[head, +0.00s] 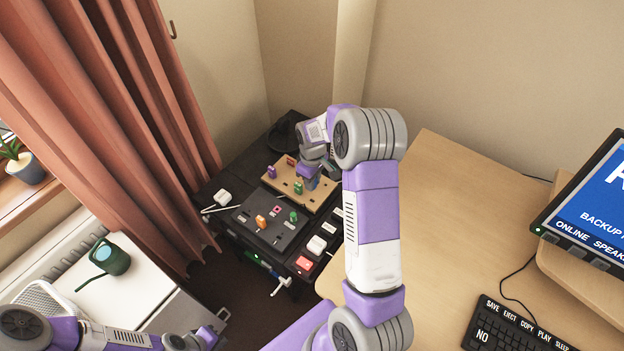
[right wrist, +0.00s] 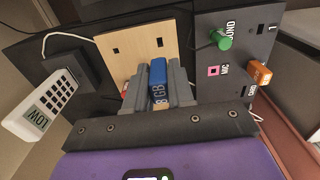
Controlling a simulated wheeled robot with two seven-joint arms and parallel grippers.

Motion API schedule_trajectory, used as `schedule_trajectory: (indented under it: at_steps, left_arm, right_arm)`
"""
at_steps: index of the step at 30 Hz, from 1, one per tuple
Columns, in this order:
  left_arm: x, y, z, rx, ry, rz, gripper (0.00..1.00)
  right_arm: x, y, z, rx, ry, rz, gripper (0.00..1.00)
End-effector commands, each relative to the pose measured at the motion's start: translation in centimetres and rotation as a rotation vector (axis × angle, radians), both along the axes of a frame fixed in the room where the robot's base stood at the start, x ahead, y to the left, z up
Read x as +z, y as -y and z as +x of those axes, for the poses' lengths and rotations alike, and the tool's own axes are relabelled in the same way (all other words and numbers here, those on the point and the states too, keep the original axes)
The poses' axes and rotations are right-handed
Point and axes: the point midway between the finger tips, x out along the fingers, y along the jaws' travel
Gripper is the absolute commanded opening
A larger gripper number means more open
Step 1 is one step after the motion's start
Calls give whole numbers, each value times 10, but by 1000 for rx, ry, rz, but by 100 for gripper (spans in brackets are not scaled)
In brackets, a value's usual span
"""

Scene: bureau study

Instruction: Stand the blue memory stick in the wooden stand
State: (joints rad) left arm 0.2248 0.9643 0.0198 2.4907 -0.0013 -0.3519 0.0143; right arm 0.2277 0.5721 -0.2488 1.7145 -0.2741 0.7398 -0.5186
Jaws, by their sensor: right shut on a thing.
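The blue memory stick (right wrist: 158,82), marked 8GB, is held between the fingers of my right gripper (right wrist: 158,92), which is shut on it. In the head view the right gripper (head: 310,182) is at the right part of the wooden stand (head: 314,204), with a bit of blue at its tips. The stand is a light wood board with dark slots; it also shows in the right wrist view (right wrist: 133,47). The stick's lower end is hidden, so I cannot tell whether it is in a slot. My left gripper (head: 216,328) is low at the left, its fingers unclear.
A black panel (head: 245,221) with green (head: 294,216) and orange (head: 261,221) sticks lies in front of the stand. Purple (head: 271,172) and red (head: 290,161) sticks stand in the wood. A white keypad device (right wrist: 38,106) is beside it. The desk (head: 450,220) is at the right.

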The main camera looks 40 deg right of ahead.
Motion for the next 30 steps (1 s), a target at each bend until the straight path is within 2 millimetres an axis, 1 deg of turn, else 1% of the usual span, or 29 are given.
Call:
schedule_trajectory:
  at_steps: [8,18,22,30]
  left_arm:
    - [-14,0,0,0,0,0,0]
    - [-41,0,0,0,0,0,0]
    - [-44,0,0,0,0,0,0]
    - [-44,0,0,0,0,0,0]
  right_arm:
    - [-18,0,0,1,-1,0,0]
    - [-53,0,0,0,0,0,0]
    - [-58,0,0,0,0,0,0]
    - [-57,0,0,0,0,0,0]
